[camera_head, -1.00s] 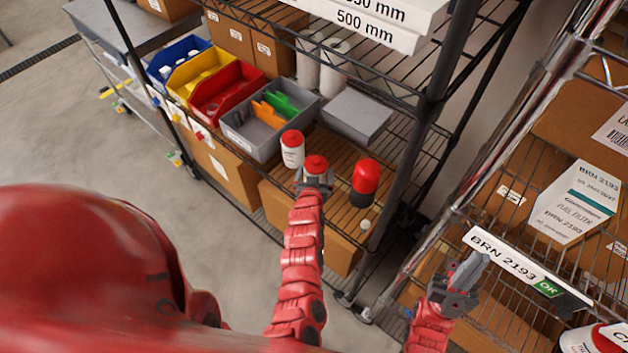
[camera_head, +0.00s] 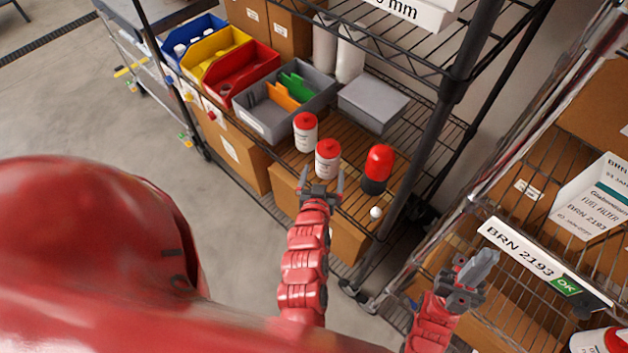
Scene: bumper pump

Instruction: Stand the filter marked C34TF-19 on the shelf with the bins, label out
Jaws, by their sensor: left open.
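Two white filters with red caps stand upright on the wire shelf with the bins. The nearer filter (camera_head: 328,160) is just beyond my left gripper (camera_head: 321,183). The farther filter (camera_head: 306,133) stands behind it, close to the grey bin. Their print is too small to read, so I cannot tell which is C34TF-19. My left gripper is open and empty, its fingers pointing toward the nearer filter and apart from it. My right gripper (camera_head: 478,267) is off to the right by the other rack, its fingers together with nothing visible between them.
Blue, yellow, red and grey (camera_head: 262,118) bins line the shelf. A grey box (camera_head: 373,104) and a red-and-black canister (camera_head: 377,170) stand right of the filters, with a small white knob (camera_head: 376,213) in front. A dark rack post (camera_head: 440,120) rises at right. A label strip (camera_head: 540,262) fronts the right rack.

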